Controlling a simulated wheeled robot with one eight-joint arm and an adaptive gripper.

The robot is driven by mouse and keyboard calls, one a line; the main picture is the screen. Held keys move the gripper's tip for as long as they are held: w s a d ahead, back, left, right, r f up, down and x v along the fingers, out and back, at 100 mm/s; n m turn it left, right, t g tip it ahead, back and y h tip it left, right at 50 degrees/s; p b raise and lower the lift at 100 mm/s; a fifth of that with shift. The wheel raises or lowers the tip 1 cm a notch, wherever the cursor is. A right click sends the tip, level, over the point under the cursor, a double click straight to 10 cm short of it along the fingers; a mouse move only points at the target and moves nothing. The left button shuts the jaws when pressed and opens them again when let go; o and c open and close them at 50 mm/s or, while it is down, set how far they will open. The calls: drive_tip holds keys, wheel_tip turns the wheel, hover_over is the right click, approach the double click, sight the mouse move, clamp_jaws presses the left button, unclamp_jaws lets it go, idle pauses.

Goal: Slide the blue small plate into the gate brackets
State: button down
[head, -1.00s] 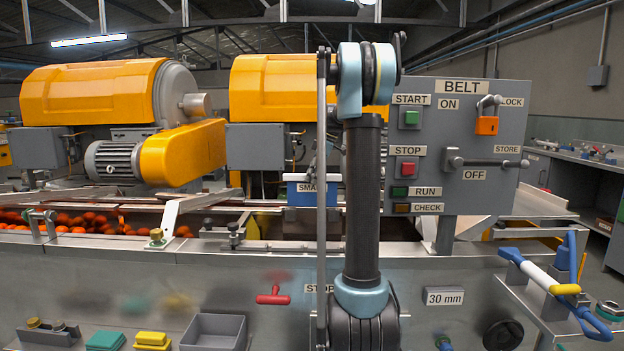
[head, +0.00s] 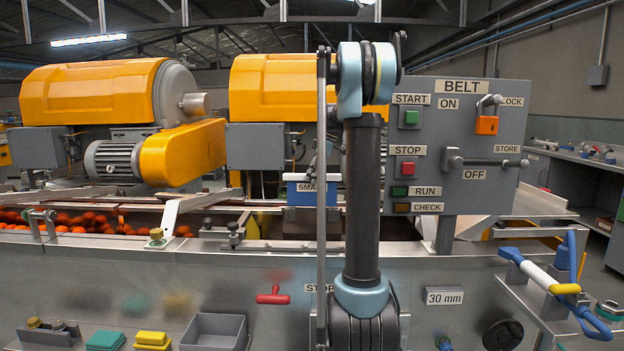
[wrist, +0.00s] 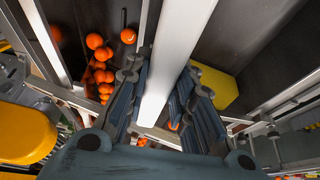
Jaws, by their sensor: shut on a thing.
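The blue small plate (head: 302,193) hangs upright over the belt line in the head view, behind my arm. In the wrist view my gripper (wrist: 162,92) is shut on the plate's long pale top bar (wrist: 176,55), with one finger on each side. The blue face does not show there. A grey part shows just below the plate in the head view. I cannot make out the gate brackets or whether the plate touches them.
Oranges (head: 88,219) lie on the conveyor at the left; they also show in the wrist view (wrist: 98,58). The belt control panel (head: 465,150) stands right of my arm. Yellow-covered machines (head: 90,92) stand behind. A red handle (head: 272,296) and a grey bin (head: 214,330) are in front.

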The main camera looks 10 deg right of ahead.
sight(325, 174)
drive_tip(key=shift+f, duration=5.75)
idle(0.4)
drive_tip(key=c, duration=1.3)
unclamp_jaws()
drive_tip(key=v, duration=1.2)
